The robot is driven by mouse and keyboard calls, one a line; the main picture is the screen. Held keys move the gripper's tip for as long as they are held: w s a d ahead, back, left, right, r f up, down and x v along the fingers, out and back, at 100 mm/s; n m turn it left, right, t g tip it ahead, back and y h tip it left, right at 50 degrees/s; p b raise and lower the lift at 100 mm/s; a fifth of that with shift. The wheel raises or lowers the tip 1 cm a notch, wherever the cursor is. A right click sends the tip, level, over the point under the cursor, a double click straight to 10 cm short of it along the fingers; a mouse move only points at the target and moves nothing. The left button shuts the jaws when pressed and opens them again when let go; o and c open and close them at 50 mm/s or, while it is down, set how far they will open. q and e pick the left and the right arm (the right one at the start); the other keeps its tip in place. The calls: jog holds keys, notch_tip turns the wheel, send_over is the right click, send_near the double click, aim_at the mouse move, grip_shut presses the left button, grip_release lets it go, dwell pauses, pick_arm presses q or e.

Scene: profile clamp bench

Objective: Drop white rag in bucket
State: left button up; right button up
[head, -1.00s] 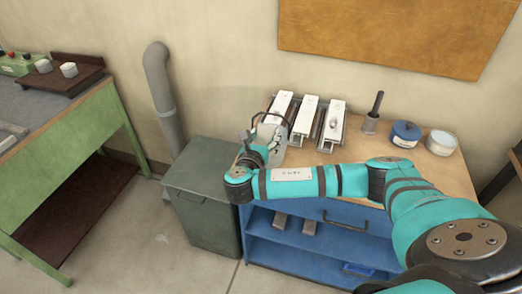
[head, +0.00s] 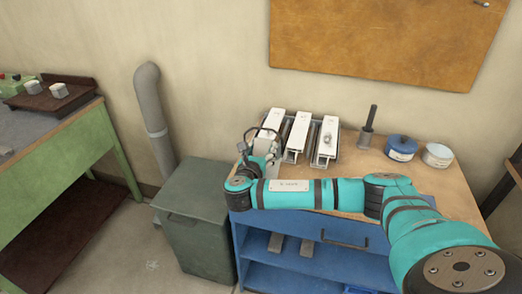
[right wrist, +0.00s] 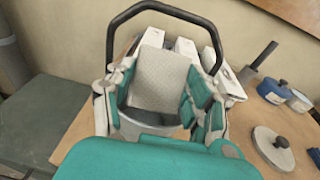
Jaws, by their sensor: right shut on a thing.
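In the right wrist view the white, textured rag (right wrist: 159,80) is between the teal finger pads of my right gripper (right wrist: 160,98). The gripper is shut on it and holds it over the mouth of a pale grey bucket (right wrist: 150,119) with a raised black handle (right wrist: 170,5). I cannot tell whether the rag touches the bucket. In the head view my right gripper (head: 254,158) is at the bench's left end, in front of the bucket (head: 267,147), and hides much of it. The rag cannot be made out there. My left gripper is not in view.
White clamp units (head: 299,134) stand behind and right of the bucket. A dark upright tool (head: 368,127), a blue tin (head: 401,149) and a white tin (head: 437,156) are farther right. A grey lid (right wrist: 273,148) lies on the bench. A dark green bin (head: 194,238) stands left.

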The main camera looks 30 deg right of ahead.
jog(key=o, duration=1.2)
jog(key=shift+a, duration=0.1)
jog(key=v, duration=1.2)
notch_tip(320, 180, down, 24)
jog(key=w+a+m+g+y, duration=0.1)
jog(key=w+m+g+y, duration=0.15)
jog(key=m+y, duration=0.25)
jog(key=s+f+m+g+y, duration=0.25)
jog(key=s+f, duration=0.25)
jog(key=f, duration=0.3)
jog(key=s+f+m+g+y, duration=0.1)
jog(key=s+f+m, duration=0.3)
jog(key=f, duration=0.5)
jog(key=s+a+f+m+g+y, duration=0.2)
jog(key=s+f+m, duration=0.3)
jog(key=s+f, duration=0.9)
jog(key=s+a+f+m+g, duration=0.1)
jog(key=s+m, duration=0.3)
jog(key=s, duration=0.8)
jog(key=s+a+f+m+g+y, duration=0.1)
jog(key=s+f+m, duration=0.2)
jog(key=s, duration=0.9)
jog(key=shift+s+a+f+m, duration=0.25)
jog(key=shift+f+m, duration=0.1)
